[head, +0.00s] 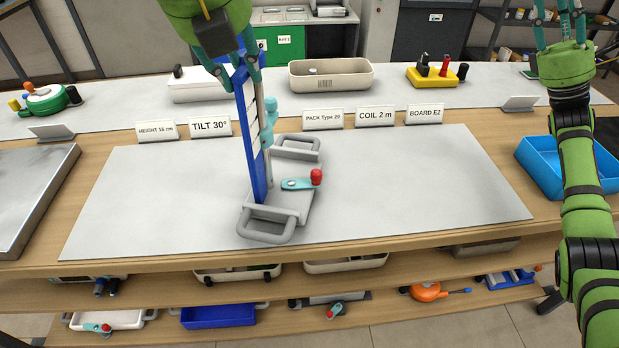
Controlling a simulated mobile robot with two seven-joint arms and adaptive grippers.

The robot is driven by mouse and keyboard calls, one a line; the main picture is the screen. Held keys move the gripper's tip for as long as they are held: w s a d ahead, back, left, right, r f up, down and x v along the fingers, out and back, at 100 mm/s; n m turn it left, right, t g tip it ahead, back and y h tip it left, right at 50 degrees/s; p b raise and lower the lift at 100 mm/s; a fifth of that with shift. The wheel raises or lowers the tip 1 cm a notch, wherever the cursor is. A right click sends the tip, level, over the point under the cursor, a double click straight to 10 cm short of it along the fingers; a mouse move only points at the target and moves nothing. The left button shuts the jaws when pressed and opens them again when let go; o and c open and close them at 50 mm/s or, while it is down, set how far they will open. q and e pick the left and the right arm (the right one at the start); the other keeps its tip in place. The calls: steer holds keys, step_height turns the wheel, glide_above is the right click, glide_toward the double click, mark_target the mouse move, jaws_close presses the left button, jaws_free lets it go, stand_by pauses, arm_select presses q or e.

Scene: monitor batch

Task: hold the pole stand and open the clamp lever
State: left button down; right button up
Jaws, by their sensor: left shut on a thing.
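The pole stand has a grey base (280,198) with loop handles and stands upright on the grey mat. It carries a tall blue panel (258,176) with white plates, a slim grey pole beside it, and a teal clamp part (269,115) on the pole's right side. A teal clamp lever with a red knob (316,176) lies low over the base, pointing right. My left gripper (236,72) reaches down from above and is shut on the stand's top, hiding its upper end. My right gripper (558,18) is far right, away from the stand, fingers up and apart; their tips are cut off.
Label cards, including TILT 30° (210,126) and COIL 2 m (375,116), line the mat's back edge. Behind are a beige tray (331,81) and a yellow block (437,79). A blue bin (540,168) stands right. The mat (430,190) is clear right of the stand.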

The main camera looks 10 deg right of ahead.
steer(key=w+a+r+n+g+y, duration=0.1)
steer(key=a+n+g+y, duration=0.2)
steer(key=a+n+g, duration=1.05)
steer(key=n+g+h, duration=0.7)
steer(key=n+h, duration=0.6)
steer(key=h, duration=1.1)
glide_above(317, 171)
step_height(317, 171, down, 22)
steer(key=shift+r, duration=0.1)
steer(key=shift+f, duration=3.55)
